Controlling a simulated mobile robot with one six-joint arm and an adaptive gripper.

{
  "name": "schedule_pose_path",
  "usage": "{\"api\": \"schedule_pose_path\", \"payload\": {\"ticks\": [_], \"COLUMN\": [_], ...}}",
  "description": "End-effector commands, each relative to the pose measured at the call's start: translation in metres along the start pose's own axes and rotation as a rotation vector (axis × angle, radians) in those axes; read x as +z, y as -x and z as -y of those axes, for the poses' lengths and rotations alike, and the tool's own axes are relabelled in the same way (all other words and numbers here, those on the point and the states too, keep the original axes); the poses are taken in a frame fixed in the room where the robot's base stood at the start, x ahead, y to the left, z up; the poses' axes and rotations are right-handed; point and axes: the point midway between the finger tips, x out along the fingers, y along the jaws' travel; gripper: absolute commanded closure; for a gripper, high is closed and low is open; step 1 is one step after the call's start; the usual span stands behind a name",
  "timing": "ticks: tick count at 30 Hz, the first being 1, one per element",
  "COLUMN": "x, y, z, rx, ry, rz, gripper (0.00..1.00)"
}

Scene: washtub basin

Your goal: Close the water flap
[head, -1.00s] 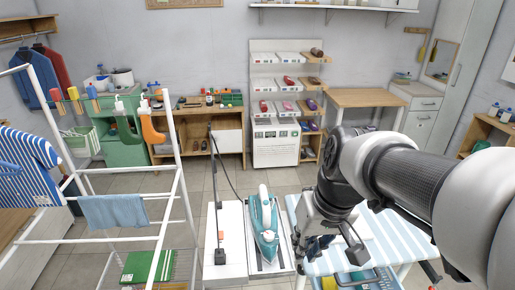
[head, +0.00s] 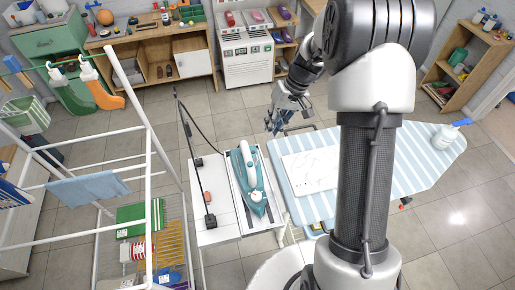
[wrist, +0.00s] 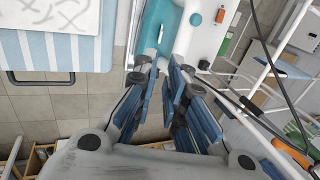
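The teal and white iron (head: 248,178) lies on a grey and white rest left of the ironing board. In the wrist view its teal and white body (wrist: 165,22) shows at the top, partly cut off by the edge. I cannot make out the water flap or tell whether it stands open. My gripper (head: 274,124) hangs beyond the iron and to its right, apart from it in the head view. In the wrist view my gripper (wrist: 163,66) has a gap between its blue-grey fingers and holds nothing; their tips point towards the iron.
The striped ironing board (head: 425,150) with a white sheet (head: 310,172) lies right of the iron. A dark cord runs behind the iron. A white drying rack (head: 150,180) stands left. A wooden bench (head: 170,50) is behind, with open floor before it.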

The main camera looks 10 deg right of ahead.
Motion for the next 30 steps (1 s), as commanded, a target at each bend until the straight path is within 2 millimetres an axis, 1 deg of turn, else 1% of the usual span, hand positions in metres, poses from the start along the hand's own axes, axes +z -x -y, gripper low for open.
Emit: {"api": "schedule_pose_path", "payload": {"ticks": [1, 6, 12, 16, 19, 22, 30], "x": [0.001, 0.001, 0.001, 0.001, 0.001, 0.001, 0.0], "y": [-0.015, -0.052, -0.095, -0.117, -0.129, -0.136, -0.139], "z": [0.0, 0.0, 0.0, 0.0, 0.0, 0.0, 0.0], "rx": [-0.002, -0.001, 0.0, 0.0, 0.001, 0.0, 0.001], "ry": [-0.001, -0.001, -0.001, -0.001, 0.0, -0.001, 0.0], "rz": [0.005, 0.005, 0.004, 0.004, 0.002, 0.002, -0.001], "gripper": [0.88, 0.88, 0.88, 0.88, 0.88, 0.88, 0.88]}}
